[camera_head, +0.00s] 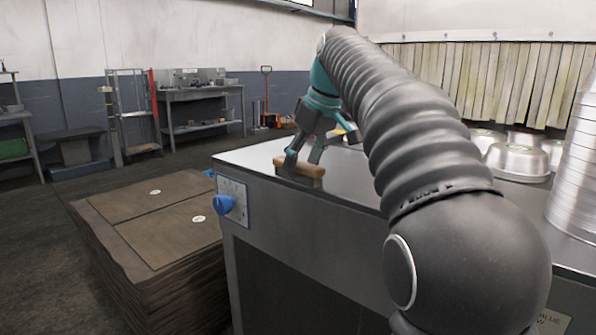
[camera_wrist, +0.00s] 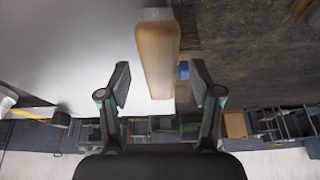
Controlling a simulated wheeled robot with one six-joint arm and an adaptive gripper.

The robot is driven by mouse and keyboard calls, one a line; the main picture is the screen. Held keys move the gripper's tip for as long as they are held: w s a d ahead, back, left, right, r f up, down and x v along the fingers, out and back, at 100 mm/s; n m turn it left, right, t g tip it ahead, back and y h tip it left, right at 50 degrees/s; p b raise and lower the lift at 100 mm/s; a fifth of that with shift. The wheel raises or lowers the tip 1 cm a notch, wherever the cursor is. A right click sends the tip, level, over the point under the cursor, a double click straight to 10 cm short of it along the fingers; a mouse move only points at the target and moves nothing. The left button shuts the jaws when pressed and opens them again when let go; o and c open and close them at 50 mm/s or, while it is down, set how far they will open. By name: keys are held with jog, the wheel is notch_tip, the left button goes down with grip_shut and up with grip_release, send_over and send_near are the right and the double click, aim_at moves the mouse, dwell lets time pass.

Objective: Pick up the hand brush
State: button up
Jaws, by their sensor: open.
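The hand brush (camera_head: 300,168) has a tan wooden back and lies near the left edge of the metal tabletop. In the wrist view, the brush (camera_wrist: 157,58) runs down from the top of the picture, its near end by the opening between my fingers. My gripper (camera_head: 301,160) is at the brush, with its fingers pointing down. In the wrist view my gripper (camera_wrist: 160,84) is open, with one finger to each side of the brush and a gap on both sides. The brush's bristles are mostly hidden.
The metal table (camera_head: 262,156) carries several shiny pans (camera_head: 517,159) at the right, beside a tall pan stack (camera_head: 577,170). A blue knob (camera_head: 224,204) sticks out of the table's side. A stack of brown sheets (camera_head: 150,225) stands on the floor at the left.

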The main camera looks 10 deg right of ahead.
jog(key=shift+x, duration=0.85)
jog(key=c, duration=1.2)
grip_shut()
jog(key=shift+r, duration=0.2)
